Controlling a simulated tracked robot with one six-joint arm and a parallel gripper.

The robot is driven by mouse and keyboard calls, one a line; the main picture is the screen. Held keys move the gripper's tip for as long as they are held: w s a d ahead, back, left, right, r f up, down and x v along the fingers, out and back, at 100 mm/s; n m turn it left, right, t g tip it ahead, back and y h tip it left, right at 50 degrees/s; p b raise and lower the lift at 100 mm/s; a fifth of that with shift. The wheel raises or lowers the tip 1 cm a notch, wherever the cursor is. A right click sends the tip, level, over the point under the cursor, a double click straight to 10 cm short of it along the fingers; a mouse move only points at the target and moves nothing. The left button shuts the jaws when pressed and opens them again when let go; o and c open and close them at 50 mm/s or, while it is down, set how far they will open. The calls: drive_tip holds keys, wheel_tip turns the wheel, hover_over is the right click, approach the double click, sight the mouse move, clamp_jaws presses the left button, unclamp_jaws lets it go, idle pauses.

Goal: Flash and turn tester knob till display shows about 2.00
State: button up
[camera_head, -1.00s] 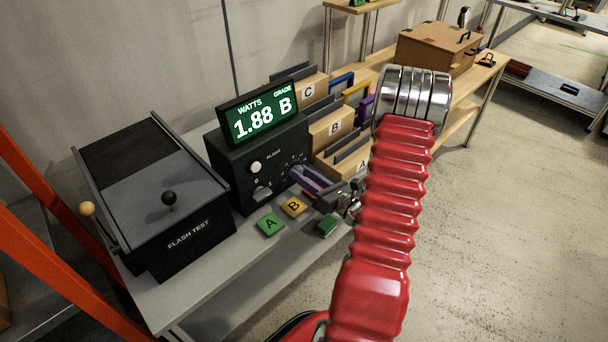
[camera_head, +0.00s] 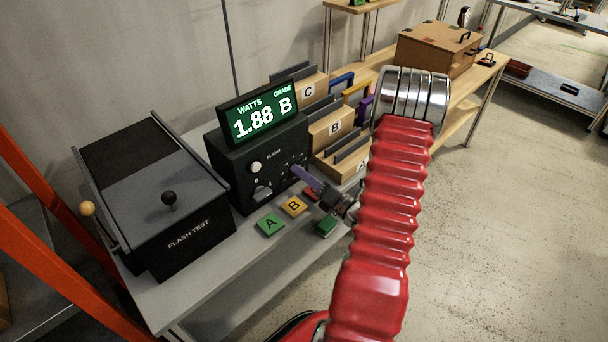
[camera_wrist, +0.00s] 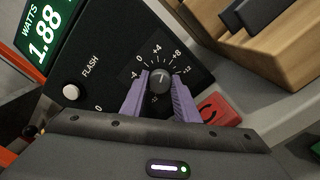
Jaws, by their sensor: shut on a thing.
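The black tester (camera_head: 258,170) stands on the grey bench, its display (camera_head: 258,118) reading 1.88 watts, grade B. Its round knob (camera_wrist: 160,83) has a scale around it, with +4, +8 and +12 to the upper right. My gripper (camera_wrist: 161,86) has purple fingers on either side of the knob and is shut on it. In the head view my gripper (camera_head: 300,175) reaches the tester's front face from the right. A white flash button (camera_wrist: 71,91) is left of the knob; it also shows in the head view (camera_head: 255,167).
The flash test box (camera_head: 170,195) with a black ball handle stands left of the tester. Green A (camera_head: 270,224) and yellow B (camera_head: 294,206) pads lie in front of it, with a red C pad (camera_wrist: 217,108) close to my fingers. Wooden bins (camera_head: 332,128) stand to the right.

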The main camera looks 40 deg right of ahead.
drive_tip(key=shift+d, duration=0.15)
drive_tip(key=o, duration=1.1)
drive_tip(key=shift+c, duration=0.2)
drive_tip(key=s, duration=1.3)
drive_tip(key=shift+s+d+f, duration=0.2)
drive_tip(key=shift+s+f, duration=0.1)
drive_tip(key=shift+s, duration=0.1)
